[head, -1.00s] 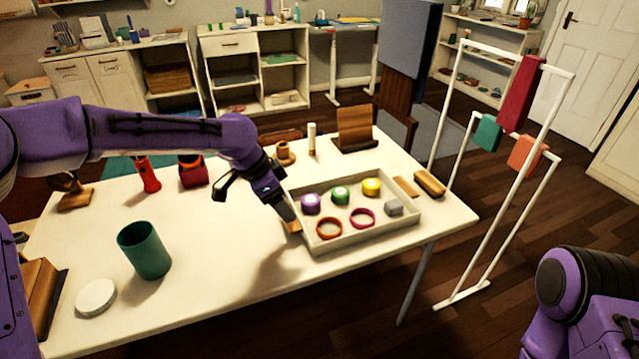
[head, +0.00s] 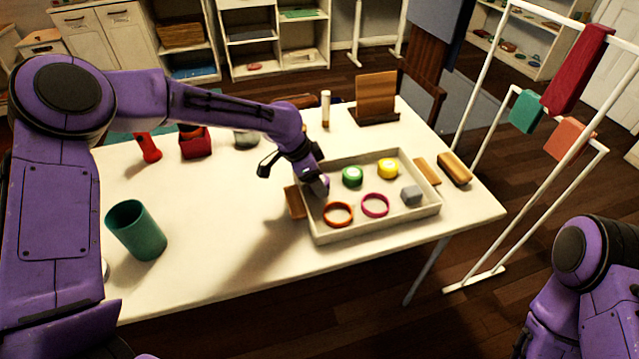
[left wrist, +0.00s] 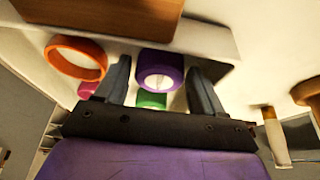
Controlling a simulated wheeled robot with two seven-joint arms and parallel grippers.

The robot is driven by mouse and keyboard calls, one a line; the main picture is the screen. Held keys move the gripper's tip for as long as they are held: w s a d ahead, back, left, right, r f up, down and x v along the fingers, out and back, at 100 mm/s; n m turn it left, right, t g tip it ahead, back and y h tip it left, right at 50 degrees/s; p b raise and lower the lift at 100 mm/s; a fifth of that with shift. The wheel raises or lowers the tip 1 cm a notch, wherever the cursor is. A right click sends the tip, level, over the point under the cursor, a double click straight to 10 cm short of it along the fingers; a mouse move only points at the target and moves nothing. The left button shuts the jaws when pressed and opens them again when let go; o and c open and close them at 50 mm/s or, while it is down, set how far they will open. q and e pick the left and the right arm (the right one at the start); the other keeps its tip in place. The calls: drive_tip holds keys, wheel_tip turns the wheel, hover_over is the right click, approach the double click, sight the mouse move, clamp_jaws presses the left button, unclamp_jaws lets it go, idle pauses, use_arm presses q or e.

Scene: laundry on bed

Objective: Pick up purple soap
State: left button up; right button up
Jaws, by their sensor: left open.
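The purple soap (left wrist: 160,68), a short round piece with a pale centre, shows between the two dark fingers of my left gripper (left wrist: 158,76) in the left wrist view. The fingers are spread, with a gap on each side of the soap. In the head view the purple soap (head: 319,187) is at the left side of a shallow pale tray (head: 375,224), partly hidden by my left gripper (head: 312,180), which reaches down over it. My right gripper is not in view; only part of my right arm shows at the lower right.
The tray also holds a green soap (head: 352,176), a yellow soap (head: 388,168), an orange ring (head: 338,214), a magenta ring (head: 375,205) and a grey block (head: 411,195). A wooden block (head: 295,202) lies at its left edge. A green cup (head: 137,230) stands left; mid-table is clear.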

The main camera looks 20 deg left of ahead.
use_arm(q)
drive_tip(key=shift+f, duration=0.25)
drive_tip(key=c, duration=0.8)
drive_tip(key=shift+c, duration=0.2)
